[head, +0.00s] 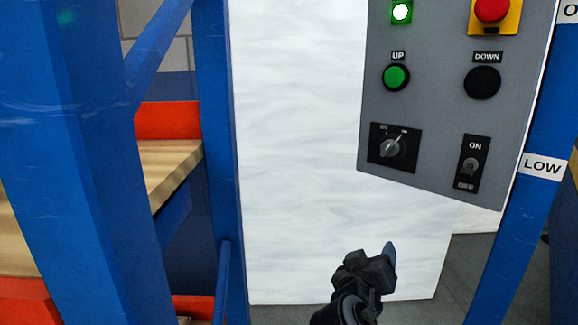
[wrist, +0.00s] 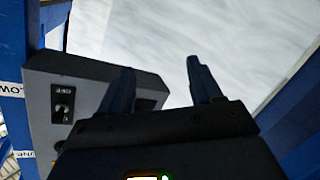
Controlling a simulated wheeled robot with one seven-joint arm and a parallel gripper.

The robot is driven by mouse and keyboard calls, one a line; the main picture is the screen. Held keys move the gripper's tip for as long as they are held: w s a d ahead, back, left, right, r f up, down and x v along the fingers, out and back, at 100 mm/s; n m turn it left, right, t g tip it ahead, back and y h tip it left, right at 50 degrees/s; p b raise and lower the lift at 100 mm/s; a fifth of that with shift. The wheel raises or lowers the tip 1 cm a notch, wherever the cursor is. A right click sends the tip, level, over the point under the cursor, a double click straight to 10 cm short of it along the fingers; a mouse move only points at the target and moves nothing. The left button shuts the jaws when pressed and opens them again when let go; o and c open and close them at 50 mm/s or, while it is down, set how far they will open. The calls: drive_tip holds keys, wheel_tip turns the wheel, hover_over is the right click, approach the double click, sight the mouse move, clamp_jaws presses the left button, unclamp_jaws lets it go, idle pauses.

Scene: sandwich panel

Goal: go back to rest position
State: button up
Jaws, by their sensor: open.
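My gripper (head: 388,258) is low in the head view, below the grey control panel and in front of the white panel. In the wrist view my gripper (wrist: 160,82) shows two dark fingers spread apart, with nothing between them. The grey control panel (head: 430,120) has a lit green light (head: 401,12), a red button (head: 491,9) on yellow, a green UP button (head: 396,77), a black DOWN button (head: 482,82), a rotary knob (head: 391,148) and an ON toggle switch (head: 470,167). In the wrist view the control panel (wrist: 85,90) is at left, partly hidden behind the fingers.
A white panel (head: 310,150) stands behind the gripper. Blue posts (head: 95,150) and shelving with a wooden board (head: 170,170) fill the left. A blue post with a LOW label (head: 541,166) stands at right. Grey floor (head: 480,270) shows at lower right.

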drive_tip(key=s+d+f+n+y, duration=0.15)
drive_tip(key=s+f+y, duration=0.35)
drive_tip(key=s+f, duration=0.95)
drive_tip(key=s+y, duration=0.3)
drive_tip(key=s, duration=1.7)
drive_tip(key=s+d+r+m, duration=0.1)
drive_tip(key=s+r, duration=0.4)
drive_tip(key=s, duration=0.3)
drive_tip(key=s+d+r+m, duration=0.2)
drive_tip(key=s+r, duration=0.3)
drive_tip(key=s, duration=0.3)
wheel_tip(320, 180, up, 19)
drive_tip(key=p, duration=1.7)
drive_tip(key=shift+a+f+t+p, duration=0.2)
drive_tip(key=shift+t+p, duration=0.1)
drive_tip(key=shift+p, duration=0.1)
drive_tip(key=shift+f, duration=0.1)
